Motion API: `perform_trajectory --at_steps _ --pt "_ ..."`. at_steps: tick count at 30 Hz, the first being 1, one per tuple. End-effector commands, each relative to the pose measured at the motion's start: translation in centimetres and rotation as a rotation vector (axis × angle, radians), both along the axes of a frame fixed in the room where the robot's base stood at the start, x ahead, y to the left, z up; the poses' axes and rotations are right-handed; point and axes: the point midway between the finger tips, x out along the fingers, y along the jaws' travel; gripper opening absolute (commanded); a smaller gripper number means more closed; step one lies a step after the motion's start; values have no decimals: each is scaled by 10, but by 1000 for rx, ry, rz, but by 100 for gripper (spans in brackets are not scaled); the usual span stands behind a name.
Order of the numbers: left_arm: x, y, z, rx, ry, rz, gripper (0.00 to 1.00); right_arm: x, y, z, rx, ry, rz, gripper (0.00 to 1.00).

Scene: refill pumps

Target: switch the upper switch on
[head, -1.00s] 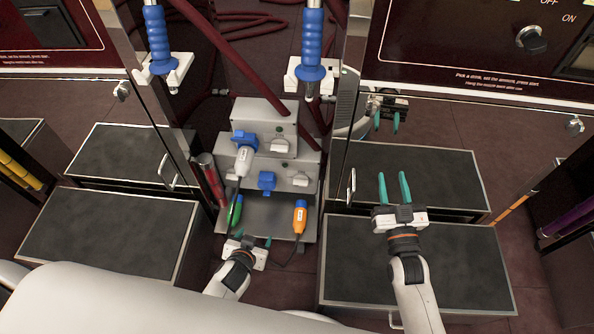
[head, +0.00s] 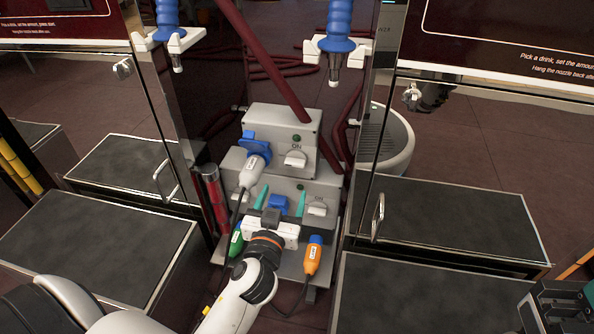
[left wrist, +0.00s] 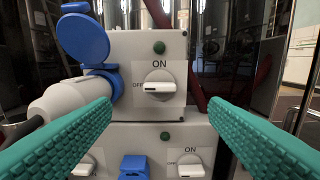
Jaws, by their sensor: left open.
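The upper switch (head: 296,158) is a white knob on the front of the upper grey box (head: 262,122). In the left wrist view the upper switch (left wrist: 158,88) has its handle lying level, its end toward the OFF label, with ON printed above. The green lamp (left wrist: 159,47) above it looks dark. My left gripper (head: 281,200) is open and empty, in front of the boxes and lower than the upper switch. In the left wrist view its two teal fingers stand apart on either side of the knob, not touching it. Part of my right gripper seems to show at the bottom right corner.
A blue socket (left wrist: 88,42) with a white plug (head: 252,172) sits left of the switch. A lower switch (head: 317,207) and a blue socket cover (head: 278,205) are below. Green (head: 236,243) and orange (head: 313,256) plugs hang lower. A dark red hose (head: 265,58) passes behind.

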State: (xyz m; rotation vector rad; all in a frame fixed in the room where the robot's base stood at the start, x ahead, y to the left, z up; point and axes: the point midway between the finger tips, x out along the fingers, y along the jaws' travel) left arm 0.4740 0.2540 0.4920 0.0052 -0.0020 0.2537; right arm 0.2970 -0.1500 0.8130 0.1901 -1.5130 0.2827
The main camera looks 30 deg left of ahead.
Motion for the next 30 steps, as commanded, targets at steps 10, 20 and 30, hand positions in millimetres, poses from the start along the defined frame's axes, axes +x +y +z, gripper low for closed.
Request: perform_trajectory --at_steps 10,20,30 --pt "66 17 -1 5 -1 -2 69 1 1 2 -3 -25 -2 36" --pt "101 26 -1 2 3 0 69 0 2 7 -7 -48 -4 36" --pt "103 27 0 1 3 0 66 0 2 9 -8 -54 -3 36"
